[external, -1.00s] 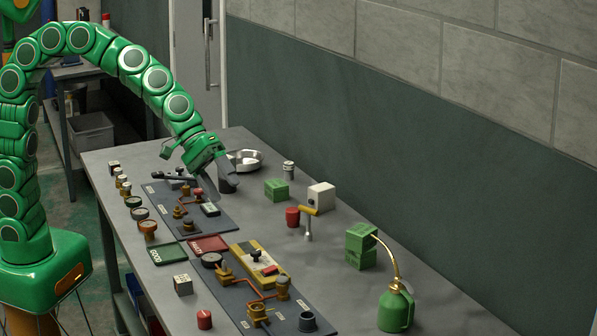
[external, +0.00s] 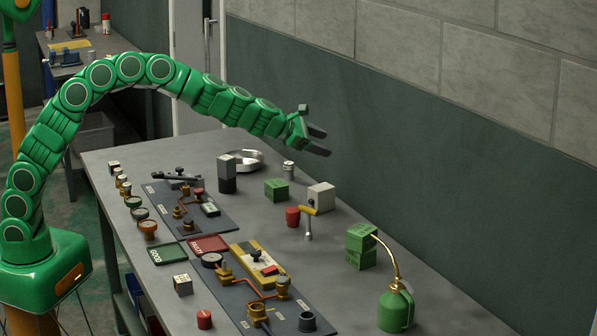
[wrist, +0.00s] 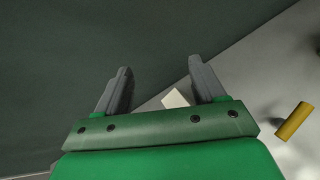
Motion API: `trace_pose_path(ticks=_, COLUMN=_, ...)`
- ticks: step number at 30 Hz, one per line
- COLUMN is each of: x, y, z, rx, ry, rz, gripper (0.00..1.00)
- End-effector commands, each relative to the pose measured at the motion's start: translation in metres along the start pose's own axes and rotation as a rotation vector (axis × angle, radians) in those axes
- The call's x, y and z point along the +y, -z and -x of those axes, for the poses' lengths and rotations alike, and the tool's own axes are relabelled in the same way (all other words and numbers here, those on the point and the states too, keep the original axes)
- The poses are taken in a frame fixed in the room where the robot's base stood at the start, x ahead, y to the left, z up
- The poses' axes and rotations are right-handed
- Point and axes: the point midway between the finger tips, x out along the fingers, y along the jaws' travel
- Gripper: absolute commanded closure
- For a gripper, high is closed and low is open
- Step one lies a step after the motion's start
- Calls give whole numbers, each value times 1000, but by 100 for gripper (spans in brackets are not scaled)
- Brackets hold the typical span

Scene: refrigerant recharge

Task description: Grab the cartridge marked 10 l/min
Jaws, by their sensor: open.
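No marking reading 10 l/min is legible in either view, so I cannot tell which part is that cartridge. Small cylinders on the bench include a red one (external: 204,319) at the front, a dark one (external: 307,321) at the front right, a red one (external: 292,216) near the middle and a grey one (external: 288,168) at the back. My gripper (external: 320,141) is raised above the back of the bench, pointing right, apart from everything. In the wrist view my gripper (wrist: 160,82) is open with nothing held; a pale block (wrist: 175,98) shows beyond the fingers.
A grey-and-dark upright block (external: 226,174) stands near a metal dish (external: 245,158). Dark panels with fittings (external: 275,290) lie at the front. The wall is close behind.

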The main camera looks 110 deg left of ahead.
Motion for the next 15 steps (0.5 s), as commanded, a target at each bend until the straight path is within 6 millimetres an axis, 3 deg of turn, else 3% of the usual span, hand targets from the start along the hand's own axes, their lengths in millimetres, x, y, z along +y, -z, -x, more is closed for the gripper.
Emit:
trace_pose_path(ticks=1, x=25, y=18, z=-12, rx=25, ry=-54, rz=75, gripper=31)
trace_pose_path(ticks=6, x=104, y=79, z=-39, rx=87, ry=-242, rz=329, gripper=31)
trace_pose_path(ticks=12, x=182, y=156, z=-51, rx=135, ry=-455, rz=585, gripper=31)
trace_pose_path(ticks=15, x=206, y=183, z=-51, rx=144, ry=-530, rz=670, gripper=31)
